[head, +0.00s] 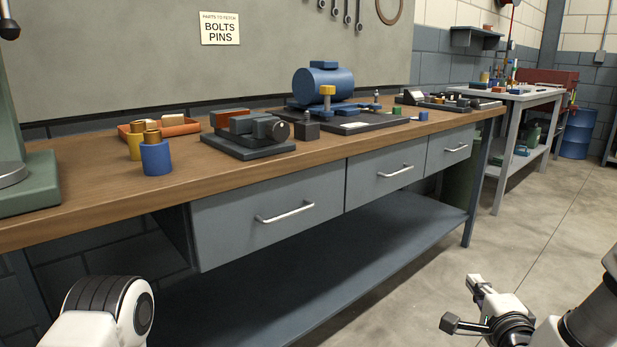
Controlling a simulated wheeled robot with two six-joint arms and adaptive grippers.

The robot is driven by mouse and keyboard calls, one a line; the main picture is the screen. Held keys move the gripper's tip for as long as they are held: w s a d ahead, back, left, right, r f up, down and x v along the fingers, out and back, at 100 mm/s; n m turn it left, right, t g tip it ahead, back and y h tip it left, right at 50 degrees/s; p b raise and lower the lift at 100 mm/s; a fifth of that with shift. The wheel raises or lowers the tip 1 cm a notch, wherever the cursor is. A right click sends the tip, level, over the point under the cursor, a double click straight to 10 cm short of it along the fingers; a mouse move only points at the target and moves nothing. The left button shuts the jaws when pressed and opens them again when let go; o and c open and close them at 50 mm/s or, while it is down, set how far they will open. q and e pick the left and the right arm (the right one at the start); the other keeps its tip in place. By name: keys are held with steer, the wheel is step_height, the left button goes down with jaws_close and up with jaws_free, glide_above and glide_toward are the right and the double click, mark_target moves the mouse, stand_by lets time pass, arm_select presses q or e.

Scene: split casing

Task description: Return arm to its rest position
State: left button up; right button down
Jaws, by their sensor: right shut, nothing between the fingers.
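My right gripper (466,304) is at the lower right, over the concrete floor in front of the bench. It is shut, empty and clear of the bench and everything on it. My left gripper is out of view; only a white and dark link of my left arm shows at the bottom left. The blue split casing (325,88) sits on a dark tray on the wooden workbench (95,182), with a yellow-topped part in front of it.
A grey vise (250,128), an orange tray (178,131) and blue and yellow cups stand on the bench. Three drawers (270,205) are closed above a low shelf (330,275). A second bench (520,93) and blue drum (577,133) stand behind. Floor at right is open.

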steer(key=s+a+f+n+g, duration=0.1)
steer(key=s+f+n+g, duration=0.2)
steer(key=f, duration=0.6)
steer(key=s+a+f+g+y, duration=0.1)
steer(key=s+a+f+g, duration=0.1)
steer(key=s+f, duration=0.55)
steer(key=s+a+f+n+g, duration=0.1)
steer(key=s+f+n+g, duration=0.15)
steer(key=f, duration=0.85)
steer(key=s+a+f+n+g, duration=0.1)
steer(key=s+f+n+g, duration=0.45)
steer(key=s, duration=0.45)
steer(key=s+a+f+n+g, duration=0.1)
steer(key=s+f+n+g, duration=0.5)
steer(key=s, duration=0.5)
step_height(320, 180, up, 37)
steer(key=n+t+p, duration=0.1)
steer(key=t+p, duration=0.1)
steer(key=p, duration=3.4)
steer(key=shift+w+a+r, duration=0.15)
steer(key=shift+w, duration=0.05)
